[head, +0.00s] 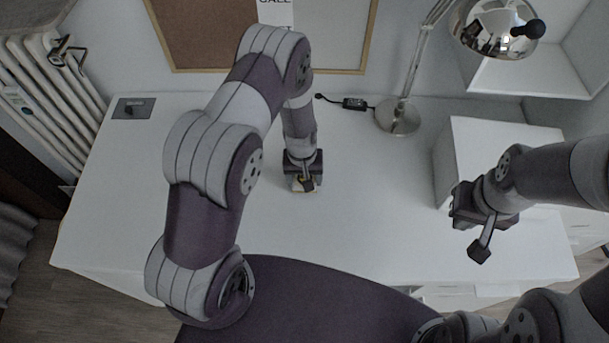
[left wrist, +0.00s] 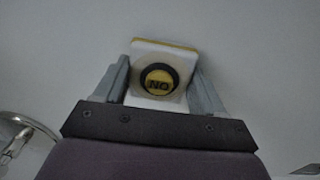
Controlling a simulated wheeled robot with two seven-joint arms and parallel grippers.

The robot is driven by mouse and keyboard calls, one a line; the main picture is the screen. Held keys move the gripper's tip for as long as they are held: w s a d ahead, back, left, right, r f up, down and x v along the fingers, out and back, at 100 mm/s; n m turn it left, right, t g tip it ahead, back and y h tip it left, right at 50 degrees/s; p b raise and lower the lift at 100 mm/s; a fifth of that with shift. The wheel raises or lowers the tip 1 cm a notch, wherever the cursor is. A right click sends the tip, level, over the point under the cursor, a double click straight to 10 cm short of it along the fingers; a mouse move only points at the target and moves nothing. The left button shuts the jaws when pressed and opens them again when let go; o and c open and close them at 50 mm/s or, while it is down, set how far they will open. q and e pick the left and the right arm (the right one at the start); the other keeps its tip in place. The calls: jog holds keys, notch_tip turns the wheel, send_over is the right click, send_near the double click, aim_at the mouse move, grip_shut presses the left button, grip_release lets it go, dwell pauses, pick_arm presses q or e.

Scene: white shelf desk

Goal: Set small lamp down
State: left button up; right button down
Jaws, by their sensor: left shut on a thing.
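The small lamp (left wrist: 160,57) is a white piece with a yellow edge and a round black-and-yellow button, whose lettering looks upside down. In the left wrist view it sits between the two grey fingers of my left gripper (head: 305,184), which is shut on it. In the head view the gripper points down at the middle of the desk and hides most of the lamp; a bit of yellow and white shows under it. I cannot tell whether the lamp touches the desk. My right gripper (head: 470,228) hangs at the right, away from the lamp; its finger gap is unclear.
The white desk (head: 380,210) is broadly clear around the left gripper. A chrome desk lamp (head: 398,117) with a black power adapter (head: 355,104) stands at the back. A white raised box (head: 490,150) is at the right. A grey plate (head: 133,108) lies at the far left corner.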

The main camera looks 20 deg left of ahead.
pick_arm(q)
jog(key=shift+f, duration=0.2)
jog(key=o, duration=1.2)
jog(key=shift+r, duration=0.1)
